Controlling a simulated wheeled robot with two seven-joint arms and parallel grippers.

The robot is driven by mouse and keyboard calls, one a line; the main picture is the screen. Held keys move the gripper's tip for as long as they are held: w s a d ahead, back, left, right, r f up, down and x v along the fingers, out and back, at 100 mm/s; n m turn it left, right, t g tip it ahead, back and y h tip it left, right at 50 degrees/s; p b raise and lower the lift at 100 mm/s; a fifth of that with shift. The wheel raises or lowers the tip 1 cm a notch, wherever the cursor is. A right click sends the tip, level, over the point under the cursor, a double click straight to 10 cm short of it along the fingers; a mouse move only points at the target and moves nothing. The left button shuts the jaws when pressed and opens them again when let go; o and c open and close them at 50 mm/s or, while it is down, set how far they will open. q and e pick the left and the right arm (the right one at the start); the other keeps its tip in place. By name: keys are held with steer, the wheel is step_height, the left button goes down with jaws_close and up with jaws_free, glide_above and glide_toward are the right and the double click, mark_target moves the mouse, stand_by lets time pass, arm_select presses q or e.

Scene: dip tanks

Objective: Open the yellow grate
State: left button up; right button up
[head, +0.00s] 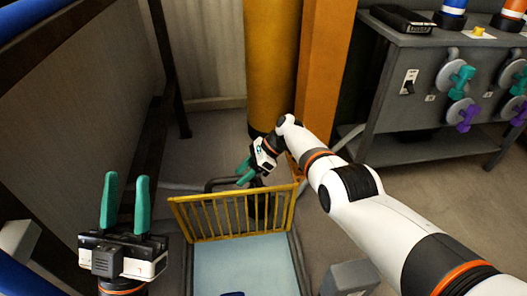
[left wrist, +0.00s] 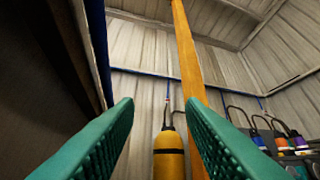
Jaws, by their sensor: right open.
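The yellow grate (head: 233,214) stands raised at the far end of a tank (head: 293,262), with its bars steeply tilted. The pale blue inside of the tank shows uncovered in front of it. My right gripper (head: 240,174) is open just above the grate's top edge, near its middle. I cannot tell whether its green fingers touch the grate. My left gripper (head: 126,178) is open and empty, left of the grate, its fingers pointing up. Its spread fingers also show in the left wrist view (left wrist: 160,118), with nothing gripped between them.
A yellow cylinder (head: 270,60) and an orange post (head: 322,70) stand behind the grate. A grey bench (head: 420,45) with valve knobs is at the right. A dark panel (head: 70,100) rises at the left. Floor (head: 430,190) is clear before the bench.

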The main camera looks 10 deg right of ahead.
steer(key=p+v, duration=0.2)
steer(key=v, duration=0.2)
steer(key=shift+r, duration=0.15)
arm_select(q)
steer(key=w+f+g+y+p, duration=0.1)
steer(key=w+f+g+y, duration=0.1)
steer(key=f+g, duration=0.3)
steer(key=w+a+f+g+y+p, duration=0.1)
steer(key=f+g+y, duration=0.1)
steer(key=f+g, duration=0.4)
steer(key=shift+w+a+f+g, duration=0.15)
steer(key=shift+w+f+g, duration=0.2)
steer(key=shift+f, duration=1.45)
arm_select(e)
steer(key=shift+v, duration=2.3)
steer(key=shift+d, duration=0.1)
